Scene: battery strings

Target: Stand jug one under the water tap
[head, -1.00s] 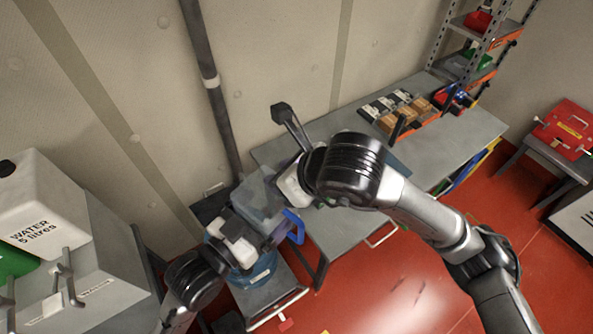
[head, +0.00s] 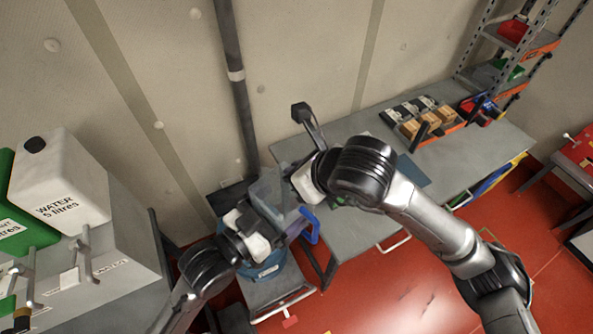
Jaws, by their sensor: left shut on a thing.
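A clear, bluish jug (head: 272,188) with a blue handle (head: 312,226) is in the middle of the head view, above a low grey stand. My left gripper (head: 252,232) is shut on it from the near left side and hides part of its body. The water tap (head: 84,252) is at the left, on the front of a grey cabinet below the white container marked "WATER 5 litres" (head: 60,185). The jug is well to the right of the tap. My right gripper (head: 305,182) is over the bench beside the jug; its wrist hides its fingertips.
A blue round container (head: 262,272) stands on the low stand (head: 278,290) under the jug. A second tap (head: 30,272) is below a green container (head: 25,232). The grey bench (head: 370,230) holds a tray of several blocks (head: 430,118). Red floor (head: 400,285) is clear.

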